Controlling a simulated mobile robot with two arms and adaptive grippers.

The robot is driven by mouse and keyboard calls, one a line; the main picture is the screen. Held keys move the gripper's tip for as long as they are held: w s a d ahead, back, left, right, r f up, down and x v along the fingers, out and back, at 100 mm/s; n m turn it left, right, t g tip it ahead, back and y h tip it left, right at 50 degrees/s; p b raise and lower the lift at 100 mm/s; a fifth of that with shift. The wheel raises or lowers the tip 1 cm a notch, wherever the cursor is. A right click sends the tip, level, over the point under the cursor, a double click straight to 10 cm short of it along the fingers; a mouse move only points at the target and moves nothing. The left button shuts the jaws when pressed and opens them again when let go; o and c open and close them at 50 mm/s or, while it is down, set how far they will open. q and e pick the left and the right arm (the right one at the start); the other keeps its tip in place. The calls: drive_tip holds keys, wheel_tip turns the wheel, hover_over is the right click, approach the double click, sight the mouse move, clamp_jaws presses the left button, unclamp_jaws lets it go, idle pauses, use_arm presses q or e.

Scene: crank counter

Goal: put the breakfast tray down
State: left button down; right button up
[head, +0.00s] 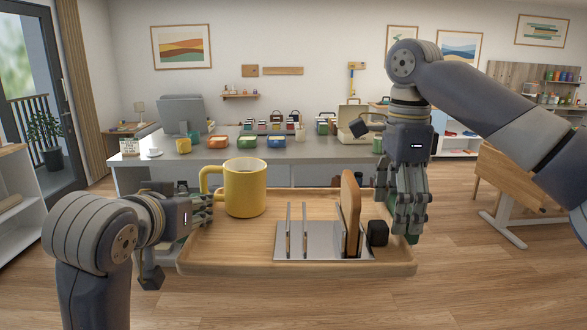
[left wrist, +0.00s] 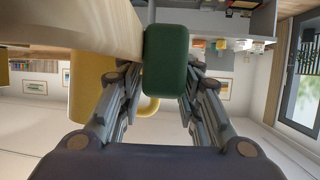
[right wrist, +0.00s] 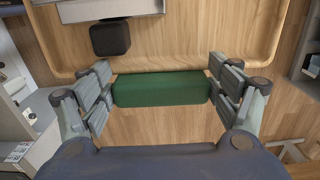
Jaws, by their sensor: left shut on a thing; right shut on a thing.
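The wooden breakfast tray (head: 215,262) is held up in the air in front of the counter, roughly level in the head view. It carries a yellow mug (head: 245,190) at the left and a metal toast rack (head: 322,245) with a slice of bread (head: 350,212) at the right. My left gripper (head: 208,208) is shut on the tray's green left handle (left wrist: 167,61). My right gripper (head: 406,228) is shut on the tray's green right handle (right wrist: 161,89). A small black block (head: 377,233) is beside the rack and also shows in the right wrist view (right wrist: 110,38).
The grey counter (head: 180,161) lies beyond the tray, with a monitor (head: 184,115), a yellow mug, several coloured boxes and a cream case (head: 355,121) on it. A tilted wooden desk (head: 510,185) stands at the right.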

sight(387, 207)
use_arm(q)
drive_tip(key=shift+s+d+r, duration=0.1)
drive_tip(key=shift+s+r, duration=0.5)
drive_tip(key=shift+s, duration=0.05)
use_arm(e)
drive_tip(key=shift+s+a+r, duration=0.1)
drive_tip(key=shift+s+r, duration=0.5)
drive_tip(key=shift+s, duration=0.05)
use_arm(q)
drive_tip(key=shift+w+f, duration=1.1)
drive_tip(key=shift+w, duration=0.25)
drive_tip(key=shift+w+f, duration=1.05)
drive_tip(key=shift+w, duration=0.3)
use_arm(e)
drive_tip(key=shift+w+f, duration=1.1)
drive_tip(key=shift+w, duration=0.25)
drive_tip(key=shift+w+f, duration=1.1)
drive_tip(key=shift+w, duration=0.25)
drive_tip(key=shift+r, duration=0.1)
